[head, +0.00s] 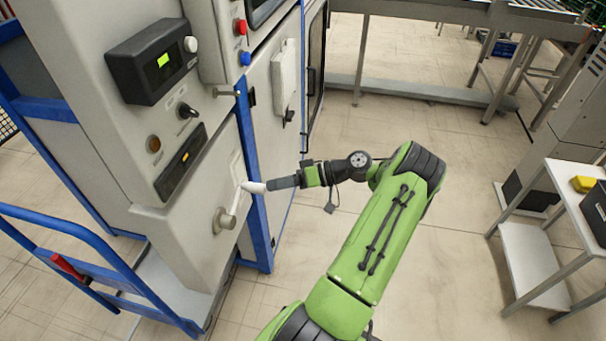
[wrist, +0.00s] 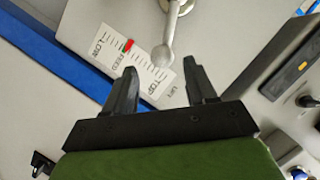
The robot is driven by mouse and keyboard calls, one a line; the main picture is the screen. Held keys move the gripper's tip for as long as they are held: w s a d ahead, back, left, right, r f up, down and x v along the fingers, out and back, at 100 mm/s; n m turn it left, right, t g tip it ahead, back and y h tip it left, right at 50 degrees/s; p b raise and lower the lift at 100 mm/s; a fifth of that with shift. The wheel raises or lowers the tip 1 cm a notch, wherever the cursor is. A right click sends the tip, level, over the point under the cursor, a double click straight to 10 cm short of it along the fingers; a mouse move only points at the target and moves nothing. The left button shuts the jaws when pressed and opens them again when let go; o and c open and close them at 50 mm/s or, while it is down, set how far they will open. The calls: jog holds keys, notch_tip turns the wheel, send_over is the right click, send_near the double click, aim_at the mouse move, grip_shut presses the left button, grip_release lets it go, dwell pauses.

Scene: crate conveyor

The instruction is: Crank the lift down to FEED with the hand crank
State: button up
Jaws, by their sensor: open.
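The hand crank (head: 225,220) is on the front of the grey cabinet, with a pale handle (head: 252,187) sticking out. In the wrist view the crank's round-ended handle (wrist: 163,53) lies between and just beyond my fingertips. My gripper (head: 272,184) is open, close to the handle end; I cannot tell whether a finger touches it. The lift scale (wrist: 135,65) is a white plate marked LOW, FEED and TOP. Its red pointer (wrist: 129,44) is right beside a small green mark near FEED. The scale is mostly hidden behind the crank in the head view.
A control box with a green screen (head: 163,60), a black switch (head: 187,111) and red and blue buttons are above the crank. A blue cart (head: 90,260) stands at the lower left. A white table (head: 560,190) is at the right.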

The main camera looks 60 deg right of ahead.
jog(key=p+v, duration=0.2)
jog(key=v, duration=0.7)
jog(key=shift+s, duration=0.25)
jog(key=shift+d, duration=0.15)
dwell(1.1)
